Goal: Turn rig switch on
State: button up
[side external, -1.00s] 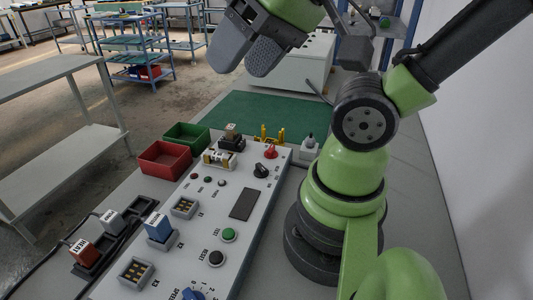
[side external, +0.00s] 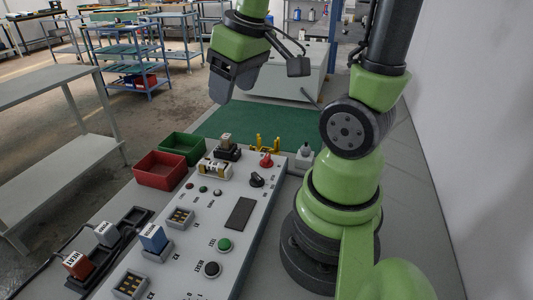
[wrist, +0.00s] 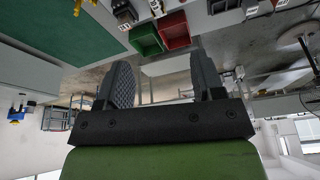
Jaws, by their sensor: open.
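The grey control panel (side external: 193,237) lies on the bench, left of my arm's base. Near its far end are a black rotary knob (side external: 257,180) and a red knob (side external: 266,160). Which control is the rig switch cannot be told, as the labels are too small to read. My gripper (side external: 222,90) is high above the bench, beyond the panel's far end, and touches nothing. In the wrist view my gripper (wrist: 163,82) is open, with its two dark padded fingers apart and nothing between them.
A red bin (side external: 160,170) and a green bin (side external: 183,149) stand left of the panel's far end. A green mat (side external: 245,124) lies beyond it. Blocks labelled HEAT (side external: 78,265) and a blue one (side external: 152,237) stand at the near left. Yellow hooks (side external: 264,144) rise behind the panel.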

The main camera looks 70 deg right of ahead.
aim_at(267, 157)
jog(key=s+d+f+n+g, duration=0.2)
jog(key=s+d+f+g, duration=0.15)
jog(key=d+f, duration=0.65)
jog(key=shift+y, duration=0.3)
jog(key=f, duration=0.6)
jog(key=w+f, duration=0.1)
jog(key=f, duration=0.3)
jog(key=shift+a, duration=0.1)
jog(key=c, duration=0.9)
